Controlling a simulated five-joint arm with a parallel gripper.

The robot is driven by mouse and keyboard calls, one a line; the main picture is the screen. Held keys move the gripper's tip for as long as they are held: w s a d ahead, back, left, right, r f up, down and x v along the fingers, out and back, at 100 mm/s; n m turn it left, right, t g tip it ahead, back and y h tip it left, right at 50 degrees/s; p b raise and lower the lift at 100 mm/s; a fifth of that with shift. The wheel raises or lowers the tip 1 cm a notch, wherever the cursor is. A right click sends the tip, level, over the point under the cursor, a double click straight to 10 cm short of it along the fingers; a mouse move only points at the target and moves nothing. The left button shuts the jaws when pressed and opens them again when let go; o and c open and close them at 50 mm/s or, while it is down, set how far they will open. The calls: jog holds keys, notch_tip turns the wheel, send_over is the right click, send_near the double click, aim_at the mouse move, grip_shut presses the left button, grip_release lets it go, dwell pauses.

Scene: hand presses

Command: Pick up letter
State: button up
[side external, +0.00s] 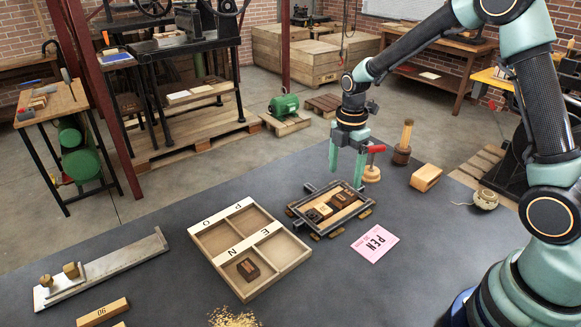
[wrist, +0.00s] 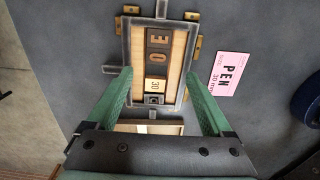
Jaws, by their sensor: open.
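My gripper (side external: 347,172) is open and empty, above the far end of a dark metal frame (side external: 298,206). In the wrist view its fingers (wrist: 158,82) are spread on both sides of the frame (wrist: 125,45). Inside it lie a dark E block (wrist: 159,40), a dark O block (wrist: 156,60), a pale block marked 30 (wrist: 155,84) and a small dark piece (wrist: 153,98), in a row between wooden strips. The wooden letter tray (side external: 290,262) is left of the frame, labelled P, O, E and N. One dark block (side external: 248,268) lies in its near compartment, by the N label.
A pink card reading PEN, 30 mm (side external: 375,243) lies right of the frame; it also shows in the wrist view (wrist: 229,74). A red-handled tool (side external: 372,165), a wooden-handled tool (side external: 403,145), a wooden block (side external: 426,177) and a twine ball (side external: 485,200) stand beyond. A metal composing stick (side external: 105,268) lies left.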

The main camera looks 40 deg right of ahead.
aim_at(341, 197)
jog(key=shift+w+f, duration=0.15)
jog(key=shift+f, duration=1.75)
jog(key=shift+w+f, duration=0.1)
jog(key=shift+f, duration=1.75)
grip_shut()
